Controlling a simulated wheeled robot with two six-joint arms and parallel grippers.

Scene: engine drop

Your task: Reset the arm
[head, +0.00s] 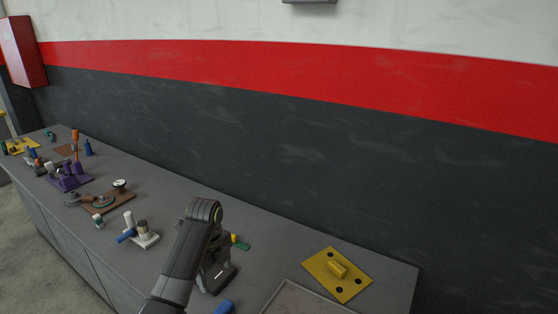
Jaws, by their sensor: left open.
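My left arm (185,255) comes in from the bottom edge, bends at a dark joint near the middle of the workbench, and folds down. My left gripper (217,281) is low over the bench at the bottom centre, open. Its fingertips are small and partly hidden, and I see nothing held in it. My right gripper is not in view.
The grey workbench (385,268) runs along a wall. A yellow plate (338,275) with holes and a tray (300,302) lie right of the arm. A blue part (224,307) and a green-yellow part (240,243) are close to it. Several fixtures, including a purple one (70,182), stand left.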

